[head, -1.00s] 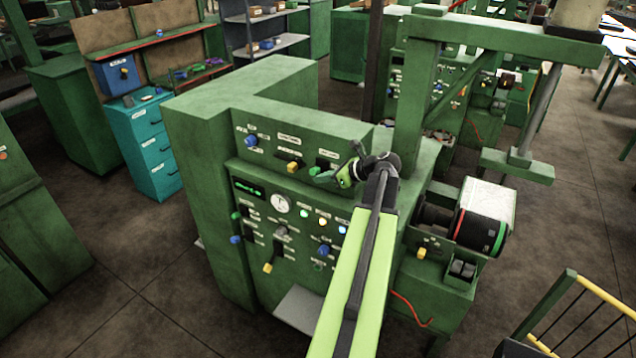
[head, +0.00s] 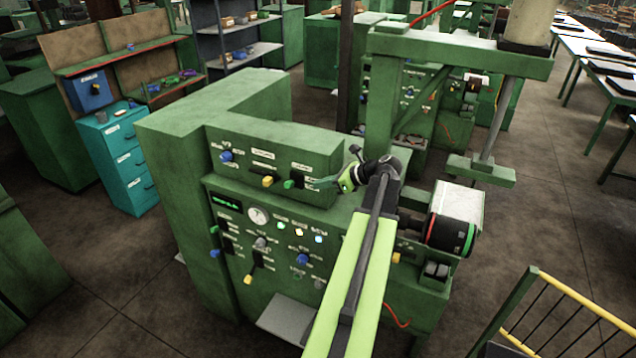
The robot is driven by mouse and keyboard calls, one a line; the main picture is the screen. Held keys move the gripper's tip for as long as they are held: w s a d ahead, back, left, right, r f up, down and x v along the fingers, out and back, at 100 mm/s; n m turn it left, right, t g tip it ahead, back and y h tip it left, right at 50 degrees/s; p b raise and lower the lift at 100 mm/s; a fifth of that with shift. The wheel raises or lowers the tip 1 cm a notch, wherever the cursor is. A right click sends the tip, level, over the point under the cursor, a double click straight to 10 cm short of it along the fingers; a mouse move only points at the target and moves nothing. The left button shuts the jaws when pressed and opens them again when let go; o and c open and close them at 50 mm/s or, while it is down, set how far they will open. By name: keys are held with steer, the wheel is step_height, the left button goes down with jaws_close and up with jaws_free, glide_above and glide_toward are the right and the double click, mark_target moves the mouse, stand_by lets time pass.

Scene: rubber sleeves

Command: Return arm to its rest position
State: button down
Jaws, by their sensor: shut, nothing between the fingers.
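My arm reaches from the bottom of the head view up and away, a lime-green and dark link ending in a black joint. My gripper (head: 322,183) is beyond that joint, turned to the left, in front of the upper panel of the green machine (head: 160,190). Its fingers look shut and empty. They are small and green against the green machine, so whether they touch it cannot be told. My arm hides part of the lower control panel (head: 270,245).
A black roller with a red band (head: 447,236) stands right of my arm. A yellow railing (head: 560,320) is at the lower right. A teal drawer cabinet (head: 122,160) stands at the left. Bare floor (head: 120,290) lies left of the machine.

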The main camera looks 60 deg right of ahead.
steer(key=w+a+f+n+g+y+b, duration=0.1)
steer(key=w+a+f+n+g+b, duration=0.15)
steer(key=w+a+f+n, duration=0.5)
steer(key=w+a+f+n+g+y+b, duration=0.1)
steer(key=w+a+f+n+g+b, duration=0.25)
steer(key=a, duration=0.65)
steer(key=w+a+f+n+y+b, duration=0.25)
steer(key=w+a+f, duration=0.25)
steer(key=w+a, duration=0.3)
steer(key=a+f+n+g+h+b, duration=0.1)
steer(key=a+f+n, duration=0.4)
steer(key=a, duration=0.7)
steer(key=a+f+n+g+h+b, duration=0.2)
steer(key=a+f+n+b, duration=0.3)
steer(key=a+n, duration=0.4)
steer(key=a+f+n+g+h+b, duration=0.2)
steer(key=a+f+n+b, duration=0.3)
steer(key=a, duration=0.9)
steer(key=w+n+g, duration=0.1)
steer(key=n, duration=0.2)
steer(key=shift+a+f, duration=0.3)
